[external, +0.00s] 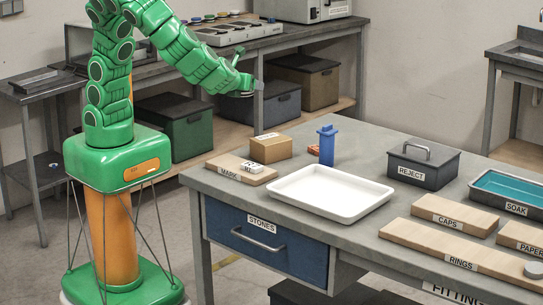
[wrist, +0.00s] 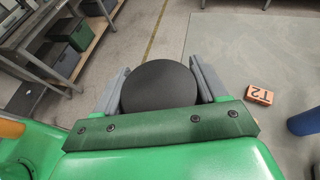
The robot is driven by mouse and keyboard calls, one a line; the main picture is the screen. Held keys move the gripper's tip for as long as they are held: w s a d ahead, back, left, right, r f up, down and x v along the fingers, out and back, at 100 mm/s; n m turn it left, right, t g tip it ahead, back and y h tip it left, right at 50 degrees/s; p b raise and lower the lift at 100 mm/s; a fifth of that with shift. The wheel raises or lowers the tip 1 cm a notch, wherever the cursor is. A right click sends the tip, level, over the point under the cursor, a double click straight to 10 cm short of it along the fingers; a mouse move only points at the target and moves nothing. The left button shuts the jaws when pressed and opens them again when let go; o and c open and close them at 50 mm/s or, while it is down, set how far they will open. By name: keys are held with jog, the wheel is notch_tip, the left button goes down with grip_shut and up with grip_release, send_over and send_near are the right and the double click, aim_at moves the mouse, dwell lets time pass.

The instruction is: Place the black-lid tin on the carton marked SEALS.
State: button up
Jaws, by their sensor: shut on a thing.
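My gripper (wrist: 160,72) is shut on the black-lid tin (wrist: 158,88); its round black lid shows between the two grey fingers in the wrist view. In the external view my gripper (external: 248,88) is raised in the air, behind and above the worktable's left end; the tin is too small there to make out clearly. A brown carton (external: 272,149) stands near the back left of the worktable, apart from my gripper. It has a small white label on top that I cannot read, so I cannot confirm the SEALS mark. I do not see this carton in the wrist view.
A board marked MARK (external: 228,172) with a small white block on it lies before the carton. A blue post-like object (external: 327,146), white tray (external: 296,205) and REJECT box (external: 424,168) stand nearby. An orange block marked T2 (wrist: 260,95) shows in the wrist view.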

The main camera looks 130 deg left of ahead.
jog(key=s+d+r, duration=0.2)
jog(key=d, duration=0.4)
jog(key=m, duration=0.1)
send_over(274, 137)
jog(key=shift+t, duration=0.4)
jog(key=f, duration=0.6)
jog(key=s+f, duration=0.1)
jog(key=f, duration=0.2)
jog(key=shift+d, duration=0.4)
jog(key=shift+w+a+f, duration=0.3)
jog(key=shift+w+f, duration=0.25)
jog(key=shift+f, duration=1.65)
jog(key=shift+f, duration=0.1)
jog(key=o, duration=1.1)
